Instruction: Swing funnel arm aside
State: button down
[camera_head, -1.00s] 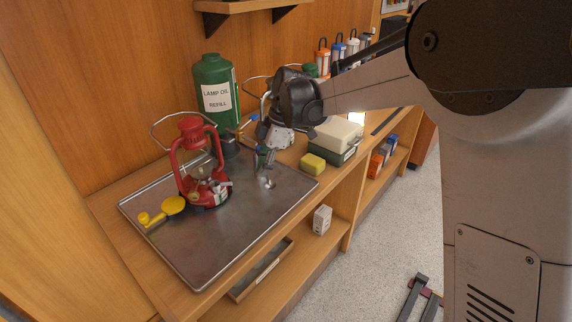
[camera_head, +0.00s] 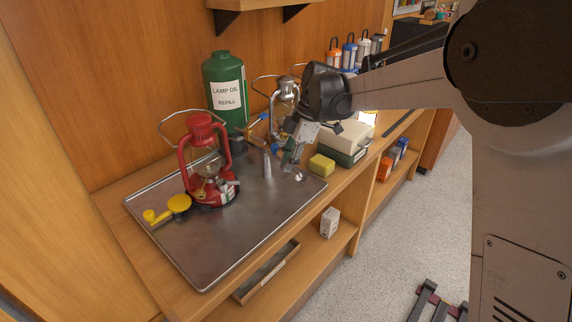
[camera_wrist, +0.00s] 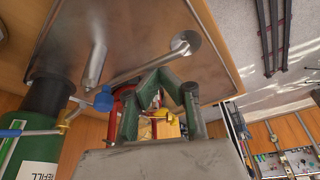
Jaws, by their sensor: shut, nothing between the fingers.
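The funnel arm is a thin metal rod with a round silver cup (camera_head: 300,174) at its end, over the right part of the metal tray (camera_head: 235,235). A slim silver post (camera_head: 266,165) stands left of the cup. In the wrist view the rod runs from the cup (camera_wrist: 185,43) down left towards a blue knob (camera_wrist: 103,101), below the post (camera_wrist: 95,65). My gripper (camera_head: 289,158) is shut and empty, between post and cup, close to the rod. In the wrist view its green fingers (camera_wrist: 168,88) meet just below the rod; I cannot tell if they touch it.
Behind are the green lamp oil bottle (camera_head: 226,85) and a silver lantern (camera_head: 286,92). A yellow sponge (camera_head: 321,165) lies to the right. The tray's front is clear.

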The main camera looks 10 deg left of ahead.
jog(key=shift+w+d, duration=0.1)
jog(key=shift+d, duration=0.05)
jog(key=a+p+v, duration=0.1)
jog(key=p+v, duration=0.3)
jog(key=v, duration=0.5)
jog(key=shift+w+d+r+p, duration=0.2)
jog(key=shift+w+r+p, duration=0.2)
jog(key=shift+w+r, duration=0.05)
jog(key=s+d+r+m+t+h+b, duration=0.1)
jog(key=s+d+r+m+t, duration=0.15)
jog(key=s+d+m, duration=0.5)
jog(key=s+d+r+m+t, duration=0.25)
jog(key=s+d+m, duration=0.2)
jog(key=d, duration=0.55)
jog(key=s+d+f+m+t+h, duration=0.1)
jog(key=s+d+f+m+t, duration=0.1)
jog(key=s+d+m, duration=0.4)
jog(key=s+d+f+m+t+h+b, duration=0.1)
jog(key=s+d+f+m, duration=0.3)
jog(key=s, duration=0.7)
jog(key=d+m+t, duration=0.1)
jog(key=d, duration=0.1)
jog(key=shift+d+f+m, duration=0.3)
jog(key=shift+f+m, duration=0.1)
